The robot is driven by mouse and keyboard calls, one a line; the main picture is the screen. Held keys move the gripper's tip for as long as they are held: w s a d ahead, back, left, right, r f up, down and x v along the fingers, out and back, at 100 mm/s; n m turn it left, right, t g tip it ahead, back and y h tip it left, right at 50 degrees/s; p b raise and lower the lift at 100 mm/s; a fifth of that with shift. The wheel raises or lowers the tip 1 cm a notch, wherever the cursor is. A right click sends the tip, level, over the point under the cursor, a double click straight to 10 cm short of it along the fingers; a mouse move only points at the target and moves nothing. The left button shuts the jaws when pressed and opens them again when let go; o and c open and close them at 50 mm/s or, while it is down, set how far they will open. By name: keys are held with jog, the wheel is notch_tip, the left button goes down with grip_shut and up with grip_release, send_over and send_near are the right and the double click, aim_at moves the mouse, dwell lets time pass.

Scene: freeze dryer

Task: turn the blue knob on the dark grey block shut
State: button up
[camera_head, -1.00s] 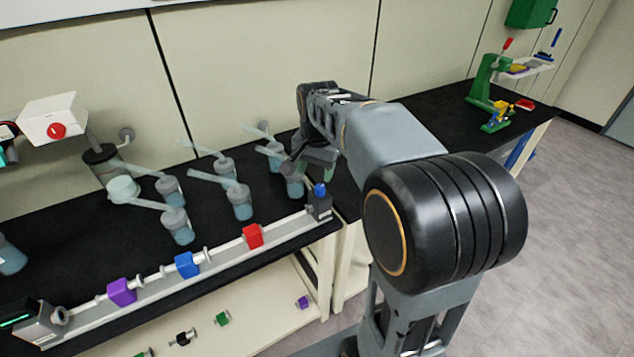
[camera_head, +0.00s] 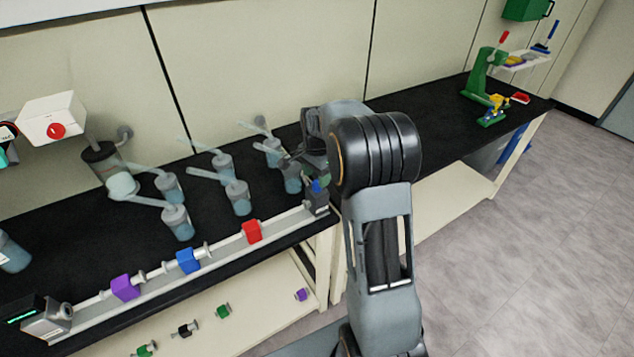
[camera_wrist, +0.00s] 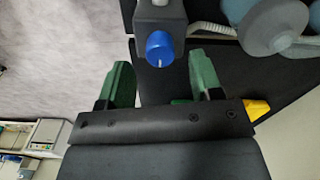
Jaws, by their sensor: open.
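The dark grey block (camera_head: 318,205) stands at the right end of the rail on the black bench, with the blue knob (camera_head: 316,186) on it. In the wrist view the blue knob (camera_wrist: 160,48) has a pale line on its face and sits on the dark grey block (camera_wrist: 159,14). My gripper (camera_wrist: 160,80) is open, with green fingers to the left and right of the knob's line. The knob lies a little beyond the space between the fingertips, and no contact shows. In the head view the gripper is mostly hidden behind the arm.
Several glass flasks (camera_head: 241,198) with pale arms stand behind the rail. Red (camera_head: 252,231), blue (camera_head: 188,261) and purple (camera_head: 125,287) blocks sit along the rail. A green press (camera_head: 484,75) stands on the far right bench. Floor at right is clear.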

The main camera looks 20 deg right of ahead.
aim_at(316, 183)
jog(key=shift+f, duration=1.8)
jog(key=shift+c, duration=0.4)
jog(key=c, duration=0.8)
jog(key=shift+c, duration=0.2)
